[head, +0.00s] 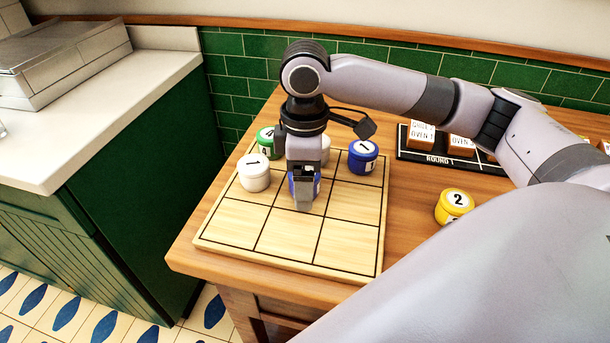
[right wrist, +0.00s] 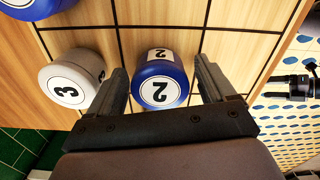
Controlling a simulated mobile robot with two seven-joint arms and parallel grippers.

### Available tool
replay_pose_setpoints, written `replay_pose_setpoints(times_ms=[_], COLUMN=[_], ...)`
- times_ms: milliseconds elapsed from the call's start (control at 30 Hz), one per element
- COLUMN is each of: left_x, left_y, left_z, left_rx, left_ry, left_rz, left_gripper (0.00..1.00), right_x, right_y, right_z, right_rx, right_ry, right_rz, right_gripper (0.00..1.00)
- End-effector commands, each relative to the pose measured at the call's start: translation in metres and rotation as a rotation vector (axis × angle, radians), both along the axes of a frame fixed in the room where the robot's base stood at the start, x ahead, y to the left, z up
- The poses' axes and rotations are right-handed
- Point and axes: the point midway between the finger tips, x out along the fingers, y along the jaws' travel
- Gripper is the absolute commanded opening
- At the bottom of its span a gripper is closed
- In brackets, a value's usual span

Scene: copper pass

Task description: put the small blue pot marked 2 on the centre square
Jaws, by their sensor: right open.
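The small blue pot marked 2 (right wrist: 161,72) stands upright on the wooden grid board (head: 230,240), within the centre square as far as I can tell. In the head view the blue pot (head: 317,185) is mostly hidden behind my right gripper (head: 304,203). My right gripper is low over the board, pointing down. In the right wrist view its two fingers (right wrist: 163,88) are spread on either side of the blue pot, with gaps showing.
On the board stand a white pot marked 1 (head: 254,173), a green pot marked 4 (head: 266,141), a white pot marked 3 (right wrist: 72,80) and another blue pot (head: 363,157). A yellow pot marked 2 (head: 454,206) is right of the board. The board's front row is clear.

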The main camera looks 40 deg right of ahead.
Motion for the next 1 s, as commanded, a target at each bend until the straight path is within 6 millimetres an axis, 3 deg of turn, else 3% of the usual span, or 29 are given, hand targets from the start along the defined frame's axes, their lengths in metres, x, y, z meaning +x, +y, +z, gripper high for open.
replay_pose_setpoints(times_ms=[167, 400, 600, 1000], left_x=[0.0, 0.0, 0.0, 0.0], left_y=[0.0, 0.0, 0.0, 0.0], left_z=[0.002, 0.01, 0.017, 0.02], left_rx=[0.0, 0.0, 0.0, 0.0], left_ry=[0.001, 0.001, 0.001, 0.001], left_rz=[0.0, 0.0, 0.0, 0.0], left_gripper=[0.84, 0.84, 0.84, 0.84], right_x=[0.001, 0.001, 0.001, 0.0], right_y=[0.001, 0.001, 0.0, 0.0], right_z=[0.022, 0.076, 0.111, 0.122], right_rx=[0.002, 0.003, 0.0, 0.001], right_ry=[-0.004, -0.005, -0.002, 0.001], right_rz=[0.001, 0.0, -0.001, -0.001], right_gripper=[0.83, 0.83, 0.83, 0.83])
